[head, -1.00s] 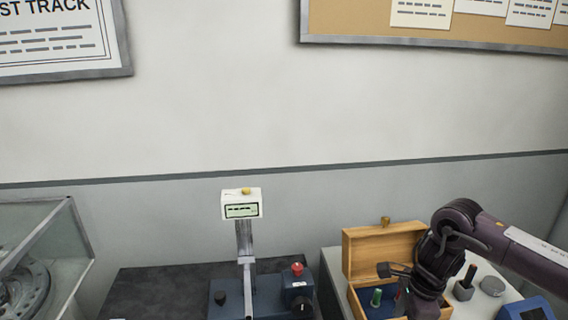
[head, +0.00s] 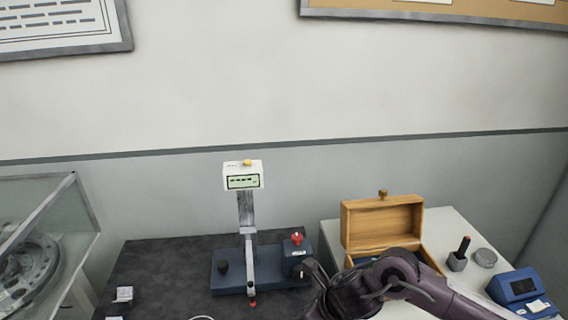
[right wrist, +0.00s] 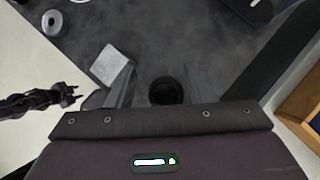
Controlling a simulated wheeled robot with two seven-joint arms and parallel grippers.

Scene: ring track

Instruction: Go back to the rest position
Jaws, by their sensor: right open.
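My right arm (head: 395,270) comes into the head view from the lower right and crosses in front of the wooden box. A dark round thing (right wrist: 165,93) shows between and beyond the fingers, partly hidden by the gripper body. What seems to be my left gripper (right wrist: 70,95) shows small at the left of the right wrist view. My left arm is not in the head view.
A gauge stand (head: 246,215) with a display and blue base stands on the dark mat (head: 160,265). Right of it are the open wooden box (head: 355,222), a small holder (head: 457,262) and a blue device (head: 517,286). A glass case (head: 70,225) stands left.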

